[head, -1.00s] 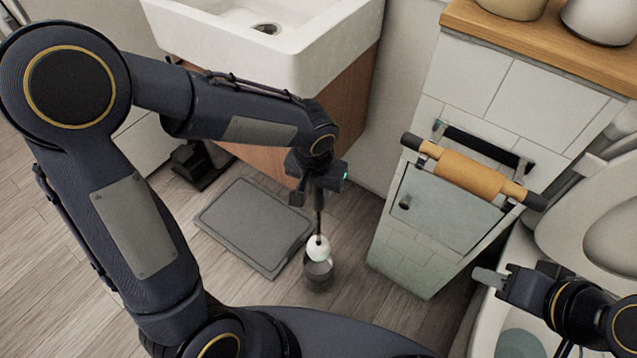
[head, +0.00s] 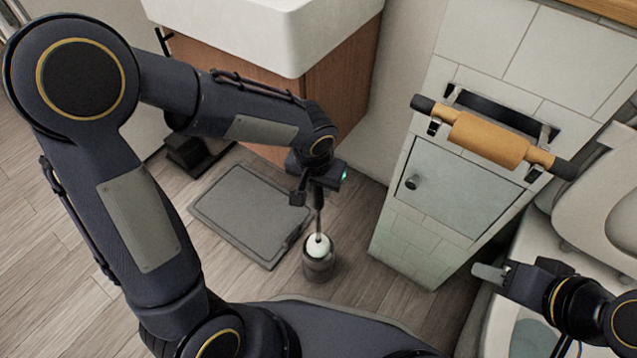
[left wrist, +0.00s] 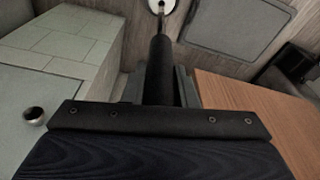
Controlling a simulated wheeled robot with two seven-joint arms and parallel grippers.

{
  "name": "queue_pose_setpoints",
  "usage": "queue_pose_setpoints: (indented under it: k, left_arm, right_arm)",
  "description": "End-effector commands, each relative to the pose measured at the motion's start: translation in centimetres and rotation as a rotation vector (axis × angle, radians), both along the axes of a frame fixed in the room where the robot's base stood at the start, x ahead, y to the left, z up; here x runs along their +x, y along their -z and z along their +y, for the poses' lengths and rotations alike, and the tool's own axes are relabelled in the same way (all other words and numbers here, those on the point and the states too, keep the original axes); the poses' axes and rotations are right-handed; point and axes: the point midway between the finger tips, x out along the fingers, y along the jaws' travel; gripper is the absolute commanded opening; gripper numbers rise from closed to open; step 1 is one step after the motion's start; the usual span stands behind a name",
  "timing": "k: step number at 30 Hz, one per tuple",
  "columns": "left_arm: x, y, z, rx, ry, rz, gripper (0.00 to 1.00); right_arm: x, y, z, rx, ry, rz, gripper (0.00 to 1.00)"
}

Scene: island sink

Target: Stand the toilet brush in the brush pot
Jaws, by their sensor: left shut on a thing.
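My left gripper (head: 318,185) is shut on the dark handle of the toilet brush (head: 319,243), which hangs upright with its white head down. In the head view the white head is at the mouth of the dark brush pot (head: 319,268), and its lower part seems to be inside. The pot stands on the floor. The left wrist view shows the handle (left wrist: 160,68) between the fingers and the white head at the top edge; the pot is hardly seen there. My right gripper (head: 490,273) is over the toilet's edge, apart from the brush; its finger gap is not clear.
A grey mat (head: 250,215) lies left of the pot. The sink cabinet (head: 340,100) is behind, and a tiled cabinet (head: 458,185) with a paper roll holder (head: 490,138) stands to the right. The toilet (head: 590,215) is at far right. Some bare floor surrounds the pot.

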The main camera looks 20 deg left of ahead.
Motion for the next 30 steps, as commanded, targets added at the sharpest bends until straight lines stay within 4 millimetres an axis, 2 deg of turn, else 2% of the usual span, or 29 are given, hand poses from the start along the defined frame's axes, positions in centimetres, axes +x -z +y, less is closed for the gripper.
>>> queue_pose_setpoints:
  k: [1, 21, 30]
  left_arm:
    - [0.0, 0.8, 0.0, 0.000, 0.000, 0.000, 0.00]
    - [0.0, 6.2, 0.0, 0.000, 0.000, 0.000, 0.00]
    - [0.0, 7.9, 0.0, 0.000, 0.000, 0.000, 0.00]
  right_arm:
    - [0.0, 0.8, 0.0, 0.000, 0.000, 0.000, 0.36]
    - [0.0, 5.6, 0.0, 0.000, 0.000, 0.000, 0.36]
    - [0.0, 6.6, 0.0, 0.000, 0.000, 0.000, 0.36]
